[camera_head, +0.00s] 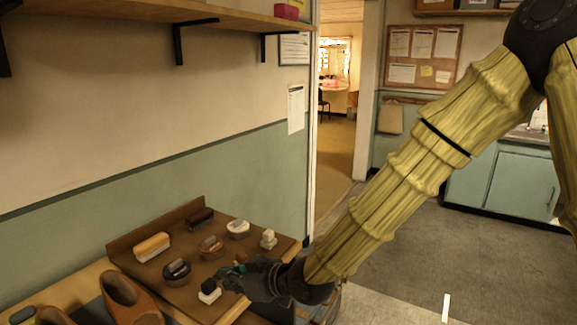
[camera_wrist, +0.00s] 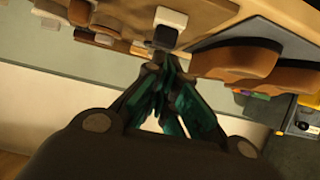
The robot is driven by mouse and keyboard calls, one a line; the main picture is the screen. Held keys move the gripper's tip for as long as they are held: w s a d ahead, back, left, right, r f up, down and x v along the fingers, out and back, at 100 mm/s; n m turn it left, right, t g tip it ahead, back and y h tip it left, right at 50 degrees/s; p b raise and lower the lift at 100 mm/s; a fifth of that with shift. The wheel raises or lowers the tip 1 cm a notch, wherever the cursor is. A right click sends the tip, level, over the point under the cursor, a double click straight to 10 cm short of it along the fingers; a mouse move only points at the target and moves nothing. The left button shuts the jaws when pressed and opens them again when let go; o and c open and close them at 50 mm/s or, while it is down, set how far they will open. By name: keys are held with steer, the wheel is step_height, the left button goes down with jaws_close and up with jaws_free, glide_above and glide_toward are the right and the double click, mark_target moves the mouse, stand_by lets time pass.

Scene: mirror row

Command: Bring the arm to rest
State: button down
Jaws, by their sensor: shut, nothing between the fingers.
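My gripper (camera_head: 233,278) is at the lower middle of the head view, at the end of my outstretched arm, over the brown tray (camera_head: 137,230). In the wrist view my gripper (camera_wrist: 160,72) has its fingers drawn together, with nothing between them. A small white block with a dark top (camera_head: 209,292) stands beside the fingertips. In the wrist view the dark-topped block (camera_wrist: 167,22) shows just beyond the fingertips. I cannot tell whether the fingers touch it.
The tray also holds a wood-backed brush (camera_head: 152,246), a round dark tin (camera_head: 177,270) and several other small items. Brown shoes (camera_head: 128,298) stand at the lower left. A wall shelf (camera_head: 130,12) hangs above. Open floor (camera_head: 420,265) lies to the right.

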steer(key=s+d+f+m+g+h, duration=0.1)
steer(key=s+d+f+m+h, duration=0.2)
steer(key=d+f, duration=0.5)
steer(key=s+d+f+m+g+h, duration=0.15)
steer(key=s+d+f, duration=0.3)
steer(key=f, duration=0.75)
steer(key=s+d+f+m+h, duration=0.25)
steer(key=s+d+f, duration=0.2)
steer(key=f, duration=0.55)
steer(key=s+d+f+m+g+h, duration=0.2)
steer(key=s+d+f, duration=0.4)
steer(key=s+d, duration=0.3)
steer(key=s+d+f+m+g+h+p, duration=0.1)
steer(key=s+d+f+m+g+h, duration=0.1)
steer(key=s+d+f, duration=0.4)
steer(key=s+d+m, duration=0.1)
steer(key=s+d, duration=0.2)
steer(key=s, duration=0.3)
steer(key=shift+d+f, duration=0.3)
steer(key=shift+d, duration=0.1)
steer(key=shift+s, duration=0.1)
